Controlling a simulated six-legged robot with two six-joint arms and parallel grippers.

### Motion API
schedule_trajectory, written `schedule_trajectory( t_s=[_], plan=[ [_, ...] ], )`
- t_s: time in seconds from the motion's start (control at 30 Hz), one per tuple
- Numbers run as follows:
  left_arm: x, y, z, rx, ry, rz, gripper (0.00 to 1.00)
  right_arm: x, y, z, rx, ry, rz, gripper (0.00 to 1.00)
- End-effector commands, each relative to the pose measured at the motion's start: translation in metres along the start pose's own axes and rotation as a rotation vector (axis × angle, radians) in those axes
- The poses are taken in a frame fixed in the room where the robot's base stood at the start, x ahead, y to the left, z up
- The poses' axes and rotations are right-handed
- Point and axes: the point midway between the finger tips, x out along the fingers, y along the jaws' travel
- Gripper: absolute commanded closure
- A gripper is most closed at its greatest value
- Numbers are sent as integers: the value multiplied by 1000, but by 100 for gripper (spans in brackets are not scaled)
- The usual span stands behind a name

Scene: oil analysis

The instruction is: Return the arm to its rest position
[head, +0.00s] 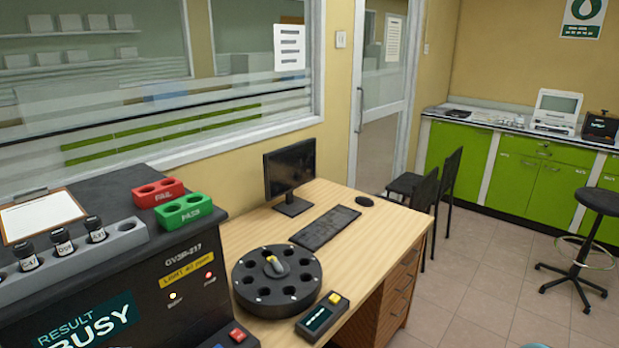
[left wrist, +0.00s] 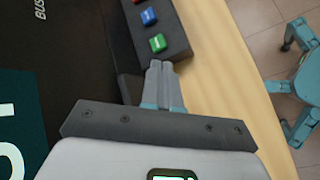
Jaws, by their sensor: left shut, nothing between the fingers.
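My left gripper (left wrist: 164,68) shows in the left wrist view with its two grey fingers together and nothing between them. Its tips are beside a dark button panel (left wrist: 177,35) with a green button (left wrist: 158,43), a blue button (left wrist: 149,16) and a red one at the top edge. I cannot tell whether the tips touch the panel. In the head view neither gripper shows. The black analyser (head: 150,285) there has a screen (head: 85,325) reading "RESULT BUSY" and a red button (head: 237,335) at its front corner.
The wooden desk (head: 235,235) holds a round black carousel (head: 277,300), a small handheld device (head: 322,317), a keyboard (head: 325,228) and a monitor (head: 290,172). Sample bottles (head: 62,241) stand in a grey rack on the analyser. A stool (head: 590,225) stands on open floor at right.

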Motion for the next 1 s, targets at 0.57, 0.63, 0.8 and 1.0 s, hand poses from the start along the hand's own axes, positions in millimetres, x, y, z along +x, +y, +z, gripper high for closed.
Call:
schedule_trajectory(
  t_s=[0.57, 0.63, 0.8, 1.0],
  plan=[
    [90, -117, 51, 105, -122, -349, 100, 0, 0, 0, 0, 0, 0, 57],
    [100, -149, 54, 162, -126, -428, 100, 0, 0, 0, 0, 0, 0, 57],
    [116, -262, 55, 460, -149, -686, 100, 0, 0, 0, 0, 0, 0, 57],
    [109, -365, 45, 1115, -281, -794, 100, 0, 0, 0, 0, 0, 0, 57]
  ],
)
